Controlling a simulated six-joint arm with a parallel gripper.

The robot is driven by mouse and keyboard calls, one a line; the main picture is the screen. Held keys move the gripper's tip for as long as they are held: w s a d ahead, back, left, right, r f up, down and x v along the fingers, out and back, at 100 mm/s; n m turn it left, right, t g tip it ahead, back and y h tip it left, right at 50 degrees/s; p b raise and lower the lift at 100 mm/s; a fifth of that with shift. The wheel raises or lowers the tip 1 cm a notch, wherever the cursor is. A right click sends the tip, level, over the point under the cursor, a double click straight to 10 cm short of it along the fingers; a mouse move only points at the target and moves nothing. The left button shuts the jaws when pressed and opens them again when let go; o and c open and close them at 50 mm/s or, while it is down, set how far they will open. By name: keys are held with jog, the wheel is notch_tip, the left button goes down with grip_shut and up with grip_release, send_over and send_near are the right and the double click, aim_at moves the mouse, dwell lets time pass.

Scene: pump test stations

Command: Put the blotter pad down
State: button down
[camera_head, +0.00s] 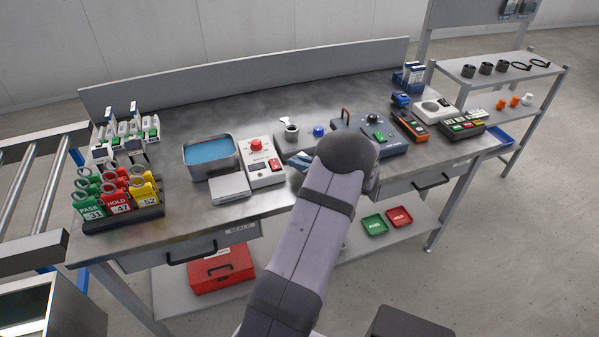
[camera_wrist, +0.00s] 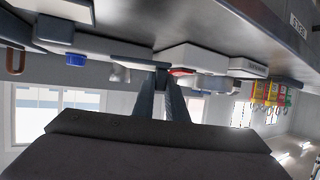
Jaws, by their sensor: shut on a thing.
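My gripper (camera_wrist: 163,72) shows in the wrist view with its two dark fingers close together. It is shut on the blotter pad, of which little can be made out; a pale flat edge (camera_wrist: 125,52) beside the fingertips may be part of it. In the head view my forearm and wrist hide most of the gripper and the pad. The gripper is at the front middle of the bench (camera_head: 262,203), close to the red-knob box (camera_head: 263,165). I cannot tell whether the pad touches the bench top.
A tray of blue liquid (camera_head: 210,152) and a flat grey-white block (camera_head: 230,188) stand left of the red-knob box. A cup fixture (camera_head: 291,133) and a dark-knob station (camera_head: 372,122) stand behind and right. Tagged holders (camera_head: 118,190) fill the left end.

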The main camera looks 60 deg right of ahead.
aim_at(299, 180)
jog(key=shift+f, duration=2.15)
jog(key=shift+f, duration=0.15)
jog(key=c, duration=2.1)
grip_release()
jog(key=shift+o, duration=0.3)
jog(key=shift+r, duration=0.2)
jog(key=b+v, duration=0.1)
jog(key=v, duration=1.1)
jog(key=shift+f, duration=0.1)
